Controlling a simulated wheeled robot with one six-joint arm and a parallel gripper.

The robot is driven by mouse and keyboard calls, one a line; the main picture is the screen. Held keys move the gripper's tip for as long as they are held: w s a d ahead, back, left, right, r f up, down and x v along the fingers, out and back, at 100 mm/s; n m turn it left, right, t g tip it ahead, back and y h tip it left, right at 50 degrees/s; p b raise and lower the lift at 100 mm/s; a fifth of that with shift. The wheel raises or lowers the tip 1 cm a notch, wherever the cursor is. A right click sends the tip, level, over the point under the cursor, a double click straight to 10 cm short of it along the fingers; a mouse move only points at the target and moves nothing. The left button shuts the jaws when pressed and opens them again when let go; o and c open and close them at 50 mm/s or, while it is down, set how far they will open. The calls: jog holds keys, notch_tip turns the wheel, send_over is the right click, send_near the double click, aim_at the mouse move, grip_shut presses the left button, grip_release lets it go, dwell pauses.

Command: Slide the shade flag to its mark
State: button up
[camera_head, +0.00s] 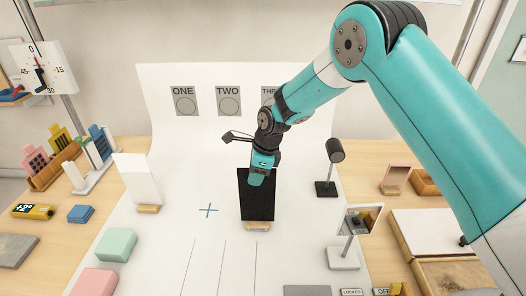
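The shade flag (258,202) is a black upright panel on a small wooden foot. It stands on the white sheet near the middle of the view. A blue cross mark (208,210) is on the sheet to its left, with bare sheet between them. My gripper (257,180) is at the upper part of the flag and overlaps its top edge in this view. The fingertips are too small and covered to show whether they are open, shut or touching the flag.
A white panel (138,180) on a wooden foot stands left of the cross. A black lamp (335,152) on a stand and a mirror-like stand (344,257) are to the right. Green (116,244) and pink (95,282) blocks lie front left. Thin lines mark the front sheet.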

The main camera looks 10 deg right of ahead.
jog(key=w+b+v, duration=0.1)
jog(key=b+v, duration=0.2)
jog(key=v, duration=1.2)
jog(key=s+r+n, duration=0.4)
jog(key=s+n, duration=0.2)
jog(key=s, duration=0.2)
jog(key=s+d+n+y+b, duration=0.1)
jog(key=s+d+n+b, duration=0.1)
jog(key=s+n, duration=1.9)
jog(key=s, duration=0.5)
jog(key=shift+d+f+g, duration=0.25)
jog(key=shift+d+g, duration=0.05)
jog(key=shift+d, duration=0.1)
